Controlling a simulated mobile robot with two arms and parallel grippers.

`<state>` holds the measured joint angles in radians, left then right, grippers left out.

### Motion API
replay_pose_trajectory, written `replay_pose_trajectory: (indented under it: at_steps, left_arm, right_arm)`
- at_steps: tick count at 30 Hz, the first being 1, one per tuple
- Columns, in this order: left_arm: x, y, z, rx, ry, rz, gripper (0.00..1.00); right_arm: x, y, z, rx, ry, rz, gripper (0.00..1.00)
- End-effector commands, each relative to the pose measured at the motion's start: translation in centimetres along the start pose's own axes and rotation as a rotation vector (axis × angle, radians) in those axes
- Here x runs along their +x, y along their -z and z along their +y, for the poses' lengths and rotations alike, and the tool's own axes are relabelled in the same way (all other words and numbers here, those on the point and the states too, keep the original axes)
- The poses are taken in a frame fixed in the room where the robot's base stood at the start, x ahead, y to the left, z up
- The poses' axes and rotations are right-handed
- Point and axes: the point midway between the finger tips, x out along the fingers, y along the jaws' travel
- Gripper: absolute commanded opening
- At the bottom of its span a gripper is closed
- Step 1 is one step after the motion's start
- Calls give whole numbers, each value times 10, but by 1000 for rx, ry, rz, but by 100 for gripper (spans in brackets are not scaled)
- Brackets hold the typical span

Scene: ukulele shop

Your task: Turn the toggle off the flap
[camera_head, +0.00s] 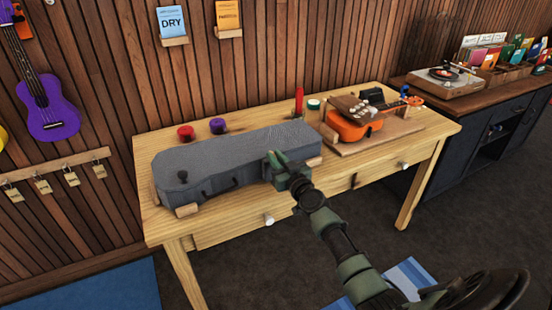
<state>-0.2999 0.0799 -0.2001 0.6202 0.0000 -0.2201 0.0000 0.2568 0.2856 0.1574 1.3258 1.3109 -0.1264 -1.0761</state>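A long grey case (225,152) lies on wooden blocks on the wooden table. A small dark piece (182,175) shows at its left end, and a dark handle (220,188) is on its front side. I cannot make out a toggle or a flap for certain; the gripper covers part of the case's front right. My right gripper (275,164), green, is at that front right edge, seemingly very close to the case. Contact and the gap between its fingers cannot be made out. My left gripper is not in view.
Red (185,132) and purple (217,126) round items and a red upright cylinder (299,101) stand behind the case. An orange ukulele (354,127) lies on a board to the right. The table front (235,227) has pale knobs. A dark cabinet (480,125) stands at far right.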

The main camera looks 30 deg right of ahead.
Motion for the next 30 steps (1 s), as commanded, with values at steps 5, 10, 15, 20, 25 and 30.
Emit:
replay_pose_trajectory:
  at_steps: [5, 10, 15, 20, 25, 30]
  left_arm:
    - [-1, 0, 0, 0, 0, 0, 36]
    - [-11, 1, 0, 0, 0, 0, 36]
    - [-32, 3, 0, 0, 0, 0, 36]
    - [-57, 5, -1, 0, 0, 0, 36]
    - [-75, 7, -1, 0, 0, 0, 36]
    - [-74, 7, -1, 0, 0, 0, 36]
  right_arm:
    - [0, 0, 0, 1, -3, 0, 0]
    - [0, 3, -2, 4, -32, -1, 0]
    - [0, 6, -5, 6, -112, -2, 0]
    - [1, 7, -10, 9, -234, -4, 0]
    - [3, 4, -14, 9, -392, -5, 0]
    - [5, 0, -18, 10, -553, -2, 0]
